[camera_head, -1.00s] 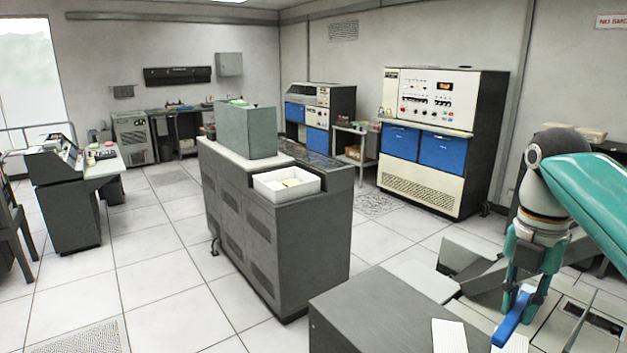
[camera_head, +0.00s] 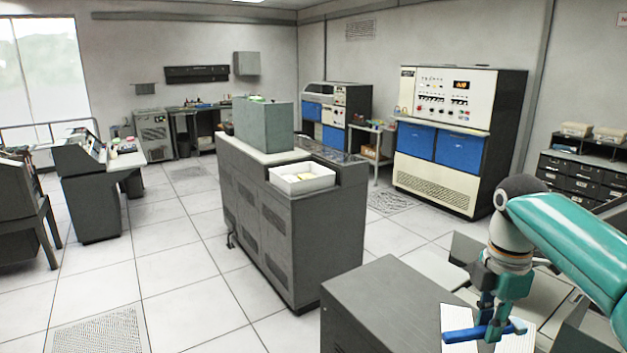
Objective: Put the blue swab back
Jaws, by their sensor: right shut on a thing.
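The blue swab (camera_head: 466,335) is a long blue piece at the lower right of the head view. My right gripper (camera_head: 490,326) is shut on it, fingers pointing down. The swab lies roughly level and sticks out to both sides of the fingers. It is over or just in front of white cards (camera_head: 456,318) at the right edge of the grey cabinet top; I cannot tell whether it touches them. My left gripper is not in view.
A grey cabinet (camera_head: 375,300) stands just left of my right gripper, its top clear. A dark console (camera_head: 300,235) with a white tray (camera_head: 301,187) on it stands mid-room. A panelled machine with blue doors (camera_head: 461,150) is behind. Open tiled floor lies left.

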